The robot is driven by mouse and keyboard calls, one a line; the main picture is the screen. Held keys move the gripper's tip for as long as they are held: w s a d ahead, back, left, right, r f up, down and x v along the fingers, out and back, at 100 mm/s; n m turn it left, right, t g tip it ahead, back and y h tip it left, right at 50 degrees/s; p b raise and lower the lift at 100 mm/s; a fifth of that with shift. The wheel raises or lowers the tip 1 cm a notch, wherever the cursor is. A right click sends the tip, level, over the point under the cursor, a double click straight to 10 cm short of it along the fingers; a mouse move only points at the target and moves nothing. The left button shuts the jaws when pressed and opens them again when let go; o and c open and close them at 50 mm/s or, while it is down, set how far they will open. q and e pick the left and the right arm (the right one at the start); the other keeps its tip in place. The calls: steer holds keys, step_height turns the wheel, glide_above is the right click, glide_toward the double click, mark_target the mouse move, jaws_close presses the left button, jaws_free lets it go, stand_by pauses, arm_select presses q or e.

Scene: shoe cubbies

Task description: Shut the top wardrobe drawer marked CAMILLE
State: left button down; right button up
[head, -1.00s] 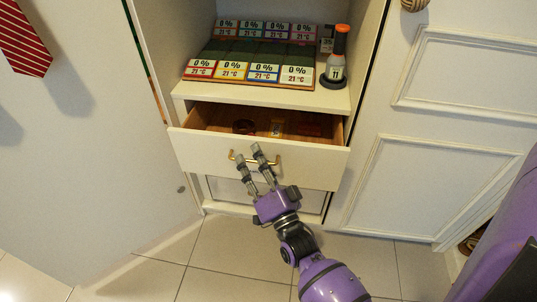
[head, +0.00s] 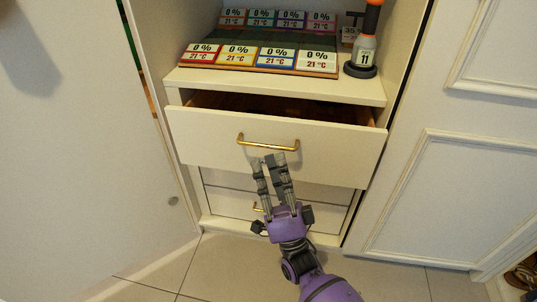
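The top drawer (head: 215,145) below the wardrobe shelf has a cream front and a brass bar handle (head: 268,147). It stands partly open, with a dark strip of its inside showing above the front. No CAMILLE label is readable. My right gripper (head: 269,161) points up at the drawer front, its fingertips just below the handle. I cannot tell whether they touch the front. The two fingers are close together and seen at a slant, so their opening is unclear. My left gripper is not in view.
A lower drawer (head: 225,200) with a brass handle is below, partly behind my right gripper. The shelf (head: 210,80) above holds a board of percent and temperature cards (head: 235,55) and an orange-topped bottle (head: 366,45). A white panelled door (head: 440,190) stands at right. Tiled floor (head: 220,265) lies below.

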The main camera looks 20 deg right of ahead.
mark_target(267, 153)
steer(key=x, duration=0.3)
steer(key=shift+w+r, duration=0.1)
steer(key=shift+w, duration=0.05)
steer(key=c, duration=0.4)
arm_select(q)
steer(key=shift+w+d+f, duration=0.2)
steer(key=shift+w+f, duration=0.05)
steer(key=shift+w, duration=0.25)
arm_select(e)
jaws_close()
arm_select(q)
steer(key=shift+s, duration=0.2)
arm_select(e)
steer(key=shift+d, duration=0.1)
